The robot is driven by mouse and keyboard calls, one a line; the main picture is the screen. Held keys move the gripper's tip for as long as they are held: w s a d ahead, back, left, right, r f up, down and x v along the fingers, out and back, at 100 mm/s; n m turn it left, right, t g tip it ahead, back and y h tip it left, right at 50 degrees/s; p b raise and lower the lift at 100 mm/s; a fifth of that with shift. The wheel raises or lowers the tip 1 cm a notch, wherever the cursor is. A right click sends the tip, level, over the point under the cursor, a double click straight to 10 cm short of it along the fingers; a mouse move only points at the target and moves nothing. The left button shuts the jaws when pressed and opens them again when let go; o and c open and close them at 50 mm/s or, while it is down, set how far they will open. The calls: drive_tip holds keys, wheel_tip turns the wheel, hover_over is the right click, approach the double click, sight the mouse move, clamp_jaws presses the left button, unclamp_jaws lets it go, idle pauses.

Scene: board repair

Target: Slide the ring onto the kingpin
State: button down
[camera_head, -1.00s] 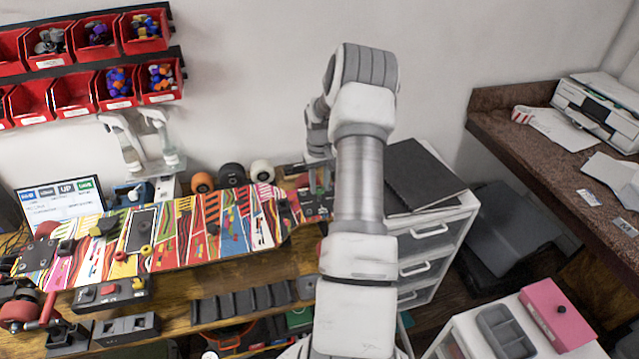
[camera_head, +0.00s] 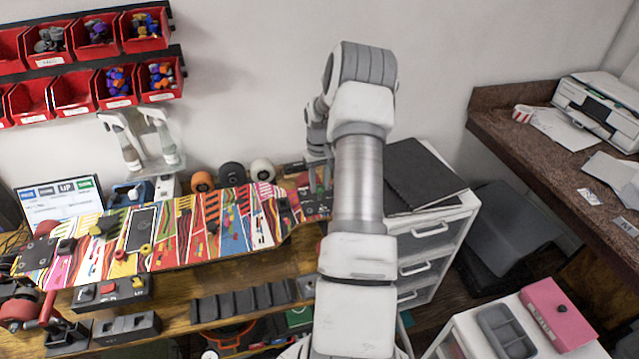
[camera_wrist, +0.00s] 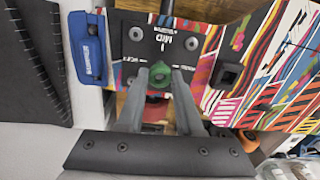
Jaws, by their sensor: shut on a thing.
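In the wrist view my gripper (camera_wrist: 158,78) is shut on a small green ring (camera_wrist: 158,70), held between the fingertips over the board. A red part shows just below the ring, between the fingers. A black plate marked "MID" (camera_wrist: 165,45) with bolt heads lies on the patterned board (camera_wrist: 212,50). A dark upright post (camera_wrist: 166,8) shows at the top edge; I cannot tell whether it is the kingpin. Whether anything passes through the ring is unclear. In the head view my gripper (camera_head: 318,178) is at the board's right end, partly behind my arm, and the ring cannot be made out.
The patterned skateboard (camera_head: 170,235) lies along the wooden bench. A blue tool (camera_wrist: 88,48) lies beside the plate. Orange, black and white wheels (camera_head: 232,175) stand behind the board. A white drawer unit (camera_head: 440,235) with a black folder (camera_head: 420,175) is at the right.

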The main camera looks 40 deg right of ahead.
sight(320, 188)
drive_tip(key=shift+f, duration=0.15)
idle(0.4)
drive_tip(key=shift+f+b, duration=0.9)
drive_tip(key=shift+b, duration=0.35)
idle(0.7)
drive_tip(key=shift+f+b, duration=0.4)
drive_tip(key=shift+f, duration=0.1)
drive_tip(key=shift+f+b, duration=0.15)
drive_tip(key=shift+b, duration=0.25)
idle(1.1)
idle(0.3)
drive_tip(key=shift+c, duration=2.4)
unclamp_jaws()
drive_tip(key=shift+c, duration=1)
